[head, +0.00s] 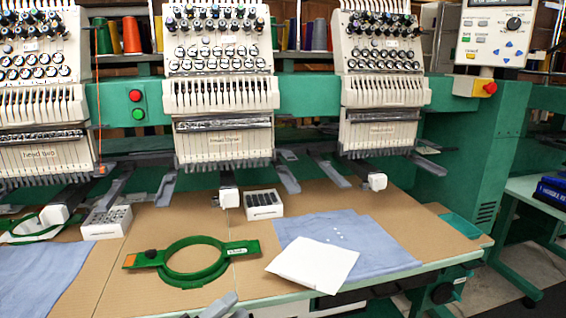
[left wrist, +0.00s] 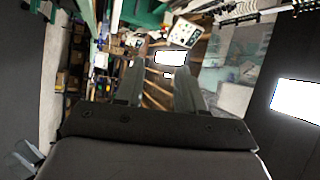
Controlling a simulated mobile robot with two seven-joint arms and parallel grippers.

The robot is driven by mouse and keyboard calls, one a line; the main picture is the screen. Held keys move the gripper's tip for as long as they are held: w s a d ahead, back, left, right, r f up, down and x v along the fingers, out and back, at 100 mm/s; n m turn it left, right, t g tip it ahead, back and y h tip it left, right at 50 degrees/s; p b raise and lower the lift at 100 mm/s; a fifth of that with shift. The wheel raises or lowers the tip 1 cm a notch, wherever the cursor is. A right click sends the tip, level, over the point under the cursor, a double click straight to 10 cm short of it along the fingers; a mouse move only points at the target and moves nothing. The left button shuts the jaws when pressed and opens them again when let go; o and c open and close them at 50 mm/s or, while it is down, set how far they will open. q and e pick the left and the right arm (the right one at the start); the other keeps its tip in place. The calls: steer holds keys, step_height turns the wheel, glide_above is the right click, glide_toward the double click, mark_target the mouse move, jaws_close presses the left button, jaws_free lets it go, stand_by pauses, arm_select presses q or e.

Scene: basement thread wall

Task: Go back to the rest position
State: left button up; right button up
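My left gripper (head: 229,308) shows only as grey fingertips at the bottom edge of the head view, in front of the table's front edge. In the left wrist view its two fingers (left wrist: 158,78) stand apart with nothing held between them, so it is open and empty. My right gripper is in neither view. The green embroidery hoop (head: 194,262) lies on the tan table (head: 150,297), beyond my left gripper and apart from it.
A white sheet (head: 312,263) lies partly on blue cloth (head: 385,247). More blue cloth (head: 40,280) lies at left. Two small white boxes, one with dark slots (head: 264,205) and one with holes (head: 106,224), stand under the embroidery heads (head: 222,140). Floor shows at right.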

arm_select(q)
steer(key=s+a+f+n+g+y, duration=0.1)
steer(key=s+a+f+n+y, duration=0.2)
steer(key=s+f+n, duration=0.3)
steer(key=s+a+f+n+g+y+p, duration=0.1)
steer(key=s+a+f+n+y, duration=0.3)
steer(key=s+n, duration=0.4)
steer(key=s+a+f+n+g+y+p, duration=0.1)
steer(key=s+a+f+n+g+y, duration=0.1)
steer(key=s+f+n+y, duration=0.4)
step_height(320, 180, down, 3)
steer(key=shift+s+a+f+n, duration=0.1)
steer(key=shift+s+a+n, duration=0.35)
steer(key=shift+a+n, duration=0.55)
steer(key=shift+d, duration=0.25)
